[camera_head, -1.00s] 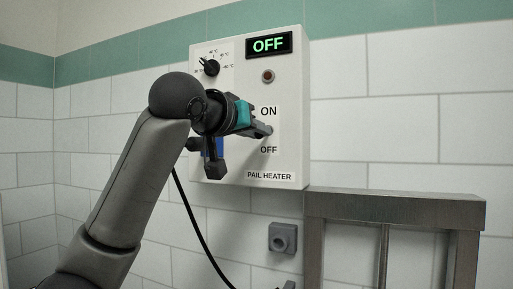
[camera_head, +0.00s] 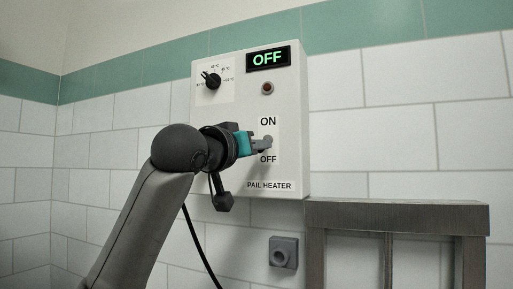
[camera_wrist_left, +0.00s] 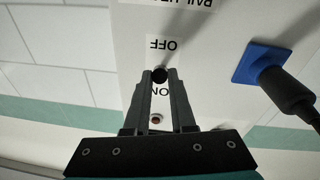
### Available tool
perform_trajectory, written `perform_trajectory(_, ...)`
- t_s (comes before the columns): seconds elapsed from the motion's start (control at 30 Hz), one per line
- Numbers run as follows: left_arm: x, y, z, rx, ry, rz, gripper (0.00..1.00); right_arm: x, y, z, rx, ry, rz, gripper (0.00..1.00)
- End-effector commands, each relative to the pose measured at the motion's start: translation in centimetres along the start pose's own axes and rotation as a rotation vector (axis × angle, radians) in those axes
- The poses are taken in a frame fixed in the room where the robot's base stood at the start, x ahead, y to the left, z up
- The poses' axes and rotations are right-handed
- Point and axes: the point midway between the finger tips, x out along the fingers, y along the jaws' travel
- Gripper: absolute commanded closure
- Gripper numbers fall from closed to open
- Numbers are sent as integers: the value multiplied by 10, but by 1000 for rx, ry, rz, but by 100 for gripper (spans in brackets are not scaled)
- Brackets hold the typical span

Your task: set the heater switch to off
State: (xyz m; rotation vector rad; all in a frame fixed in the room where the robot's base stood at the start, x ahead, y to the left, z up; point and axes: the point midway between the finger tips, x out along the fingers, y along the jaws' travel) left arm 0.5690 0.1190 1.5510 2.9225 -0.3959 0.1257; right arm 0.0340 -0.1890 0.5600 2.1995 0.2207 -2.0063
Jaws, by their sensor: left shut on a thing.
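The pail heater box (camera_head: 289,110) hangs on the tiled wall. Its display (camera_head: 268,58) reads OFF in green. The heater switch (camera_head: 268,139) is a small grey lever between the ON label (camera_head: 268,121) and the OFF label (camera_head: 268,159). My left gripper (camera_head: 263,144) reaches it from the left and is shut on it. In the left wrist view, which sees the box upside down, the dark round switch tip (camera_wrist_left: 160,75) sits between my left fingertips (camera_wrist_left: 160,78), close to the OFF label. The fingers partly hide the lever's tilt. My right gripper is not in view.
A temperature dial (camera_head: 212,82) and a dark red lamp (camera_head: 267,88) are on the box. A blue socket with a black plug (camera_wrist_left: 258,63) is beside the fingers. A metal frame (camera_head: 395,212) and a grey wall fitting (camera_head: 283,252) are below.

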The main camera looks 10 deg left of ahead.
Motion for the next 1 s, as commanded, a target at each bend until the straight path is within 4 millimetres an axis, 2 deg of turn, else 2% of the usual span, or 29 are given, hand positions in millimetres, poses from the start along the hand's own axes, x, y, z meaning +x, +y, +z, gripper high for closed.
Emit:
perform_trajectory(0.07, 0, 0, -1, 0, 3, 0, 100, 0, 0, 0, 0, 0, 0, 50)
perform_trajectory(0.1, 0, 0, -1, 0, 3, 0, 72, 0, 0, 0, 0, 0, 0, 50)
perform_trajectory(0.33, 0, 0, 0, 0, 1, 0, 47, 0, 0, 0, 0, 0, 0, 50)
perform_trajectory(0.67, -3, 0, 0, 0, 1, 1, 47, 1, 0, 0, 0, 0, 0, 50)
perform_trajectory(0.87, -26, 0, 1, 2, 3, 1, 47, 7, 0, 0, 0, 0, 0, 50)
perform_trajectory(1.0, -52, 0, 1, 1, 3, 1, 47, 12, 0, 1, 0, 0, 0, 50)
